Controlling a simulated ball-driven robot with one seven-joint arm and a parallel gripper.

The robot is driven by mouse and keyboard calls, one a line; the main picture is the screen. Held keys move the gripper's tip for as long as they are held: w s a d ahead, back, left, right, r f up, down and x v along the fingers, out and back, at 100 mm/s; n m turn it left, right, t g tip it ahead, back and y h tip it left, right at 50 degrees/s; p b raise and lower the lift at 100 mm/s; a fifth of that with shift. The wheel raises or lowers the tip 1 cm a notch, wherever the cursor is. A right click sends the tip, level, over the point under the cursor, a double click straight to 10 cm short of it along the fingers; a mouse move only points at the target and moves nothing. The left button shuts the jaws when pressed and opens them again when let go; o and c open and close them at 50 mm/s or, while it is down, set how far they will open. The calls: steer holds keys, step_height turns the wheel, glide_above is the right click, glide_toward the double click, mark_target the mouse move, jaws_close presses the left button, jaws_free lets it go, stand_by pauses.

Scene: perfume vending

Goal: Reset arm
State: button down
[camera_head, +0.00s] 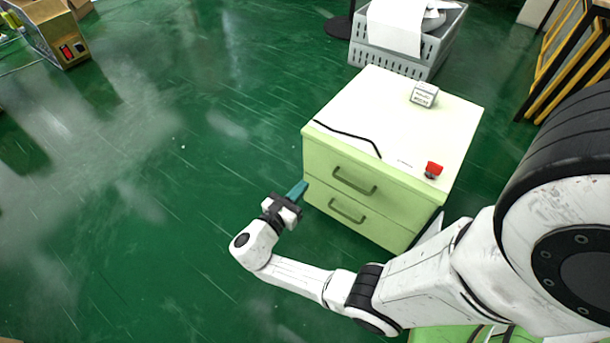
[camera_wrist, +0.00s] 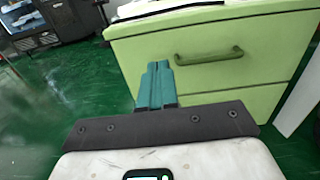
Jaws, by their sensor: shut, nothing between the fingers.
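My gripper (camera_head: 298,190) has teal fingers that are shut with nothing between them. In the head view it is held out in front of the left part of a pale green cabinet (camera_head: 320,160), above the green floor. In the wrist view the fingers of my gripper (camera_wrist: 157,85) point toward the cabinet front (camera_wrist: 135,65), just left of a drawer handle (camera_wrist: 208,57). I cannot tell whether the fingertips touch the cabinet. My arm is bent, running from the lower right to the left.
On the cabinet's white top are a small white box (camera_head: 424,94), a red button (camera_head: 433,170) and a black cable (camera_head: 345,135). A grey crate (camera_head: 400,62) stands behind. A yellow-and-black rack (camera_head: 560,60) is at right. The floor at left is mostly clear.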

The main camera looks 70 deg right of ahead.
steer(key=shift+a, duration=0.2)
steer(key=s+a+f+m+y, duration=0.4)
steer(key=s+a+m+y, duration=0.45)
steer(key=m+y, duration=0.2)
steer(key=s+a+r+m+t+y, duration=0.2)
steer(key=a+r+m+t+y, duration=0.3)
steer(key=a+r+y, duration=0.3)
step_height(320, 180, up, 29)
steer(key=a+h+p, duration=0.1)
steer(key=p, duration=2.9)
steer(key=shift+a, duration=0.2)
steer(key=shift+s, duration=0.1)
